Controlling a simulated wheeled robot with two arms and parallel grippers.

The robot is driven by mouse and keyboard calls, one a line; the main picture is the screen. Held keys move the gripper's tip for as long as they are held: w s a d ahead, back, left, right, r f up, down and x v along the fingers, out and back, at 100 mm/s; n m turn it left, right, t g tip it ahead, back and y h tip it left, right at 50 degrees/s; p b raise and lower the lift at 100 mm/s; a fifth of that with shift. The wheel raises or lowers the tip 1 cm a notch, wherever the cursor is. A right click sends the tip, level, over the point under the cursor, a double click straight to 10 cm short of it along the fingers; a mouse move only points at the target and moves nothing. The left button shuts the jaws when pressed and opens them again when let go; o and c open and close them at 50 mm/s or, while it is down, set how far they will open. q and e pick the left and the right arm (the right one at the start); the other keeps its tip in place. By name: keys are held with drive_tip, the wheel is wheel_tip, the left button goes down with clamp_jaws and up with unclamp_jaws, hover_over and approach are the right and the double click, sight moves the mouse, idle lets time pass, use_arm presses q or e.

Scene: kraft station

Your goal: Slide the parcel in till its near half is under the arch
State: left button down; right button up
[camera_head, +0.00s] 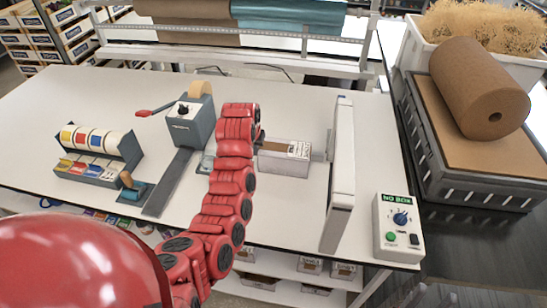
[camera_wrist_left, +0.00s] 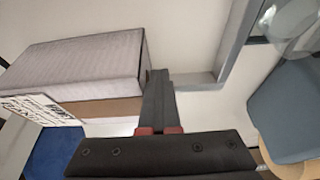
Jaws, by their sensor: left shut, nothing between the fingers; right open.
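The parcel (camera_head: 284,164) is a pale grey box with a brown strip and a printed label, lying on the white table in the head view. It also shows at the left of the left wrist view (camera_wrist_left: 80,62). The arch (camera_head: 342,175) is a tall white frame just right of the parcel; it is seen nearly edge-on, and its opening is hidden. My left gripper (camera_wrist_left: 158,75) is shut and empty, with its fingertips beside one end of the parcel; I cannot tell whether they touch. In the head view my red arm hides most of it. My right gripper is not in view.
A tape dispenser (camera_head: 190,122) with a long grey base stands left of my arm. A label dispenser (camera_head: 98,152) is further left. A control box (camera_head: 398,228) marked "NO BOX" sits at the table's right front. Bare table lies in front of the parcel.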

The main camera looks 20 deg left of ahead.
sight(282, 151)
use_arm(q)
drive_tip(key=shift+d, duration=0.1)
drive_tip(key=shift+w+d+b, duration=0.2)
drive_tip(key=shift+d+b, duration=0.15)
drive_tip(key=shift+d, duration=0.35)
drive_tip(key=shift+w+d+b, duration=0.15)
drive_tip(key=shift+d+b, duration=0.15)
drive_tip(key=shift+d, duration=0.45)
drive_tip(key=shift+w+d+b, duration=0.25)
drive_tip(key=shift+d+b, duration=0.1)
drive_tip(key=shift+d, duration=0.35)
drive_tip(key=shift+w+d+b, duration=0.25)
drive_tip(key=shift+d+b, duration=0.05)
drive_tip(key=shift+d, duration=0.45)
drive_tip(key=shift+w+d+b, duration=0.25)
drive_tip(key=shift+d+b, duration=0.25)
drive_tip(key=shift+d, duration=0.35)
drive_tip(key=shift+w+d, duration=0.15)
drive_tip(key=shift+d, duration=0.45)
